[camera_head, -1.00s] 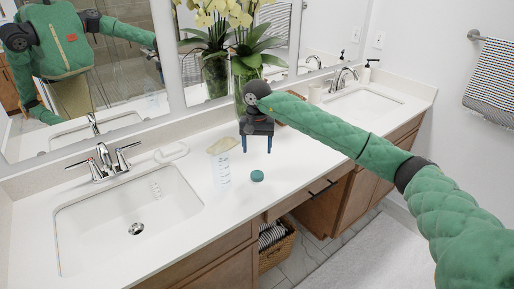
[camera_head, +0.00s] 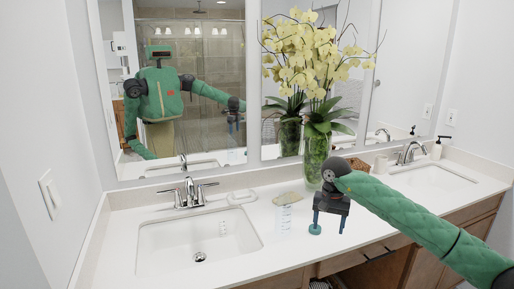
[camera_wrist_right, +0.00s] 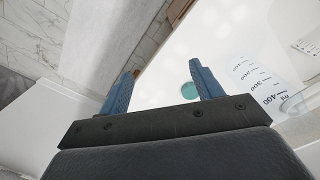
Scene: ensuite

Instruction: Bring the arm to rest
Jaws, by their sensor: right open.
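My right gripper (camera_head: 330,226) is open and empty above the counter, its two blue fingers pointing down. The fingers also show spread apart in the right wrist view (camera_wrist_right: 165,68). My green right arm reaches in from the lower right of the head view. A teal cap (camera_head: 315,230) lies on the counter just by the left finger in the head view; it shows partly behind a finger in the wrist view (camera_wrist_right: 187,92). A clear bottle with ml marks (camera_head: 285,222) stands to the left of the gripper. My left gripper is not directly in view.
A glass vase (camera_head: 316,160) with yellow orchids stands behind the gripper. One sink (camera_head: 195,245) is at left, another (camera_head: 435,178) at right, each with a faucet. A beige item (camera_head: 290,198) is by the bottle. Mirrors line the back wall.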

